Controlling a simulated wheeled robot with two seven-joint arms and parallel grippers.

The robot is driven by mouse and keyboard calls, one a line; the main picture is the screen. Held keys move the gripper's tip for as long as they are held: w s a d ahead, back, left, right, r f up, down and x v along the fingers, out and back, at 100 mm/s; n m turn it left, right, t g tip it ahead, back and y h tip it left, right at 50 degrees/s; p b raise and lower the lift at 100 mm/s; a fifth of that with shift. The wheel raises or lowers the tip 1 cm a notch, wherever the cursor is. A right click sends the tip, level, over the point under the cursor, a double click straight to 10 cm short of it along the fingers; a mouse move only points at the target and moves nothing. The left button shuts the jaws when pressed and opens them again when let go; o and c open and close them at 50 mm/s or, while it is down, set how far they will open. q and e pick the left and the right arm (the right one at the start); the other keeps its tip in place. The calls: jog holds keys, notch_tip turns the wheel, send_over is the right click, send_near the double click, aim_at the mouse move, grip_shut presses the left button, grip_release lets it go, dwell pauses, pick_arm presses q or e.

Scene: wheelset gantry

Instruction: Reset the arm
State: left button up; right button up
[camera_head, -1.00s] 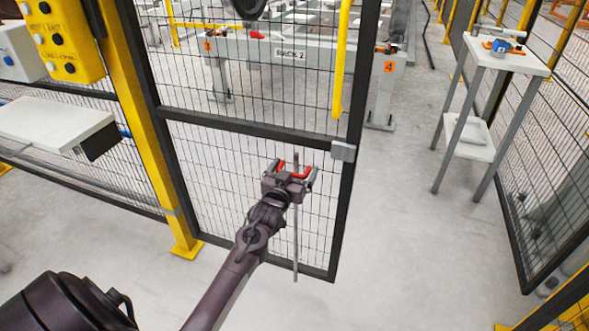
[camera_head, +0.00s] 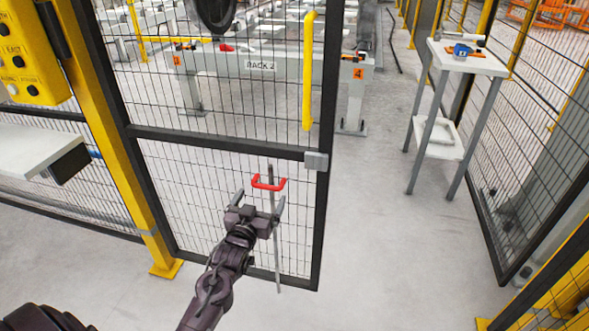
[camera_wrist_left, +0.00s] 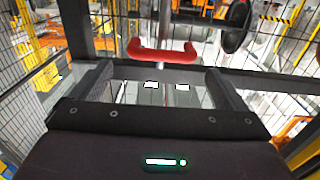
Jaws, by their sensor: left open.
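My left gripper (camera_head: 258,201) is open and empty in front of the lower panel of the mesh gate (camera_head: 233,139). In the head view it sits just below and left of a red handle (camera_head: 269,184) on a thin vertical grey rod (camera_head: 275,245). In the left wrist view the red handle (camera_wrist_left: 162,52) lies beyond the open fingers (camera_wrist_left: 155,85), apart from them. The gate stands ajar, with open floor to the right of its free edge. My right gripper is not in view.
A yellow post (camera_head: 118,150) and a button box (camera_head: 28,55) stand left, above a white shelf (camera_head: 35,150). A small white table (camera_head: 470,58) with tools stands right, before a mesh fence. The floor between gate and table is clear.

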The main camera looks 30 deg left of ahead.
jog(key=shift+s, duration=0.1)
